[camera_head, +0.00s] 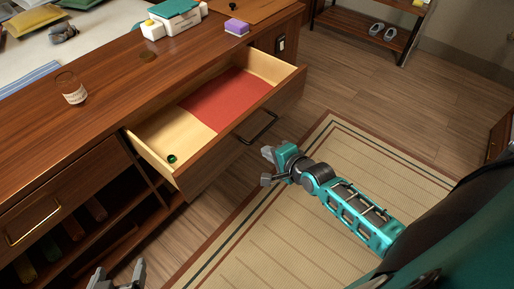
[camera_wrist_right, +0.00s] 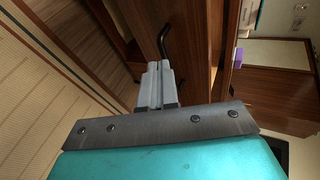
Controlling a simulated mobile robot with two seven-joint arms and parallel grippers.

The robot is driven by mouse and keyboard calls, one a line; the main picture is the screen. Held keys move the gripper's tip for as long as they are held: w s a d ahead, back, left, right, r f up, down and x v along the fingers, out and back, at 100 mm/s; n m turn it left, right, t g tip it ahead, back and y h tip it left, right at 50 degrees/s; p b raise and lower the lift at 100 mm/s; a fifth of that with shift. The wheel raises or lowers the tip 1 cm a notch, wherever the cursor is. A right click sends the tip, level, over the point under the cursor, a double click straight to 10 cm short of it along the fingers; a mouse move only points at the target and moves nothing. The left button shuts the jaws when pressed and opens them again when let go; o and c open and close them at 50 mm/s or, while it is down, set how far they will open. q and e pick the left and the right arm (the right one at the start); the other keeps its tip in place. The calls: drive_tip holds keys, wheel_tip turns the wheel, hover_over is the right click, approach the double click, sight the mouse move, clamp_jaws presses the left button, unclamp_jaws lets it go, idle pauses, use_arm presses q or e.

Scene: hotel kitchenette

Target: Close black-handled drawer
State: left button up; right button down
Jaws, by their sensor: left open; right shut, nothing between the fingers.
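The black-handled drawer (camera_head: 215,150) stands pulled out of the wooden counter in the head view. Its black bar handle (camera_head: 258,127) is on the front panel. It also shows in the right wrist view (camera_wrist_right: 165,40). Inside the drawer lie a red liner (camera_head: 228,98) and a small green object (camera_head: 172,159) in the near left corner. My right gripper (camera_wrist_right: 158,70) is shut and empty, in front of the drawer front near the handle; I cannot tell whether it touches. My left gripper (camera_head: 117,276) is open and empty at the bottom left, well apart from the drawer.
A glass (camera_head: 71,90), a purple block (camera_head: 236,27) and a teal-topped box (camera_head: 175,17) are on the counter. A gold-handled drawer (camera_head: 35,222) is at the lower left, above shelves with bottles. A striped rug (camera_head: 330,170) lies on the floor. The floor before the drawer is clear.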

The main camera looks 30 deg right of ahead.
use_arm(q)
drive_tip(key=shift+s+f+b, duration=0.15)
drive_tip(key=shift+f+b, duration=0.25)
drive_tip(key=shift+f, duration=0.15)
drive_tip(key=shift+s+f+b, duration=0.15)
drive_tip(key=shift+f+b, duration=0.2)
drive_tip(key=shift+f, duration=0.15)
use_arm(e)
drive_tip(key=x, duration=0.6)
drive_tip(key=shift+w, duration=0.25)
drive_tip(key=shift+f, duration=0.15)
